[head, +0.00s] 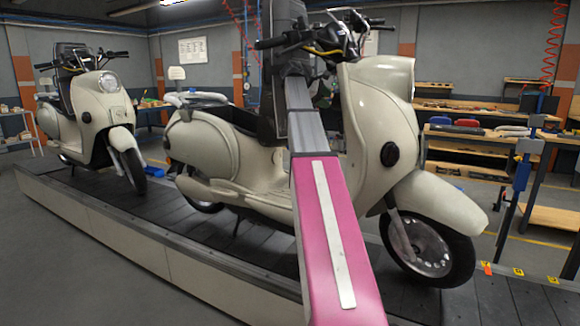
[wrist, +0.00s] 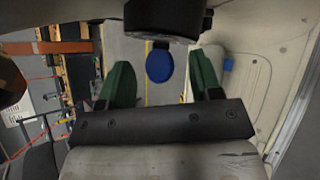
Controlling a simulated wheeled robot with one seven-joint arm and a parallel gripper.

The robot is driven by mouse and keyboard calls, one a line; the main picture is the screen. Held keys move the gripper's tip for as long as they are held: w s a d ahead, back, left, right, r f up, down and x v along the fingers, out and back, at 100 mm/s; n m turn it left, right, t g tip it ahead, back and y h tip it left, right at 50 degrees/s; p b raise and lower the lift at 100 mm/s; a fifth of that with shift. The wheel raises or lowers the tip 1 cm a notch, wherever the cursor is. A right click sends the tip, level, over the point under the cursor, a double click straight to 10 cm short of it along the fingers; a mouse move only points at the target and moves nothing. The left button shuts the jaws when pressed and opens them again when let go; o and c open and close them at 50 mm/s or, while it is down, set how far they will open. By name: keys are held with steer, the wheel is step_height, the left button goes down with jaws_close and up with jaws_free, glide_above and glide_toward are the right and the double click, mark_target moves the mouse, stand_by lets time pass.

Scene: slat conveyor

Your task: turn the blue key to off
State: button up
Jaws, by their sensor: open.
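The blue key (wrist: 159,66) shows in the wrist view as a round blue head below a black cylindrical lock (wrist: 165,20). My gripper (wrist: 158,61) has two green fingers, spread apart, one on each side of the key in the picture. The key appears between or just beyond the fingertips, and neither finger visibly touches it. The key cannot be made out in the head view. There, my pink and grey arm reaches to the front of the nearer cream scooter (head: 378,110) and hides part of it.
Cream body panels (wrist: 265,75) of the scooter stand close on the right in the wrist view. The scooter stands on a dark slat conveyor (head: 265,255). A second scooter (head: 90,110) stands behind to the left. Workbenches (head: 490,135) line the right.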

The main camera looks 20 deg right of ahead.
steer(key=shift+s+d+f+m+h, duration=0.15)
steer(key=shift+s+f+m+h, duration=0.05)
steer(key=shift+f+m+h, duration=0.1)
steer(key=v, duration=0.8)
steer(key=a+f+t+y, duration=0.1)
steer(key=a+f, duration=0.3)
steer(key=f, duration=1.1)
steer(key=a+f+y, duration=0.3)
steer(key=a+f, duration=0.1)
steer(key=f, duration=1.1)
steer(key=shift+m+t, duration=0.4)
steer(key=shift+a, duration=0.1)
steer(key=shift+v, duration=3)
